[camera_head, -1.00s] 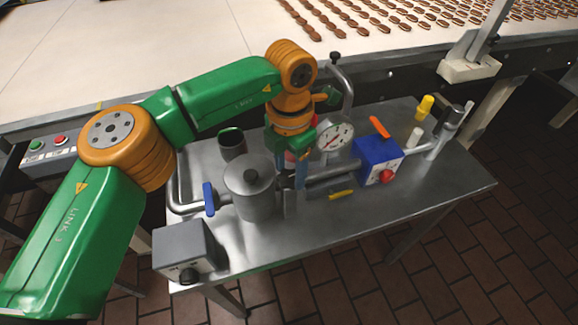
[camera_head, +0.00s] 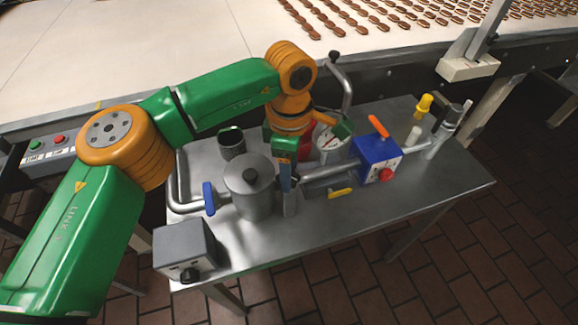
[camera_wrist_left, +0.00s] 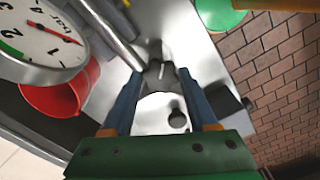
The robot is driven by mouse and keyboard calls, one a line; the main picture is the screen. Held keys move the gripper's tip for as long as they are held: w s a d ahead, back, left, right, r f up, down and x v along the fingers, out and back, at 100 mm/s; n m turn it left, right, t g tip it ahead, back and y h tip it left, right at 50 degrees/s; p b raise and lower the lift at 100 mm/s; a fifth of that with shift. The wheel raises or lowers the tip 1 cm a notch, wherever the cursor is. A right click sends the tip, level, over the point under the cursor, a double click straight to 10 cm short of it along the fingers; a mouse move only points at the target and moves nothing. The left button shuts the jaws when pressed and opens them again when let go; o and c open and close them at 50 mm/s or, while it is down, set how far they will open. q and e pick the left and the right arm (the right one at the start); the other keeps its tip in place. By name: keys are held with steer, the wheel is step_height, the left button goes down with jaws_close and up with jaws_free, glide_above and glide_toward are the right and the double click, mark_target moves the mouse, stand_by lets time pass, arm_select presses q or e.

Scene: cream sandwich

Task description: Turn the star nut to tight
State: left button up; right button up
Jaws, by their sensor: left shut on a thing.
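My left gripper (camera_head: 287,186) stands pointing down between the steel pot (camera_head: 250,190) and the blue box (camera_head: 377,160). In the left wrist view its two blue fingers (camera_wrist_left: 160,80) close on a small grey metal piece, which looks like the star nut (camera_wrist_left: 160,72), at the end of the steel pipe (camera_head: 328,171). The fingers and wrist hide most of the nut in the head view, and its arms cannot be made out. My right gripper is not in view.
A dial gauge (camera_head: 334,142) and a red cup (camera_wrist_left: 62,92) stand close to the gripper. A dark cup (camera_head: 232,146), a grey box with a black knob (camera_head: 184,248) and yellow and white pieces (camera_head: 424,106) share the steel table. The table's front right is clear.

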arm_select(q)
steer(key=m, duration=0.4)
steer(key=shift+s+m, duration=0.1)
steer(key=shift+m, duration=2.1)
steer(key=o, duration=1.4)
step_height(320, 180, up, 7)
steer(key=shift+s+r, duration=0.1)
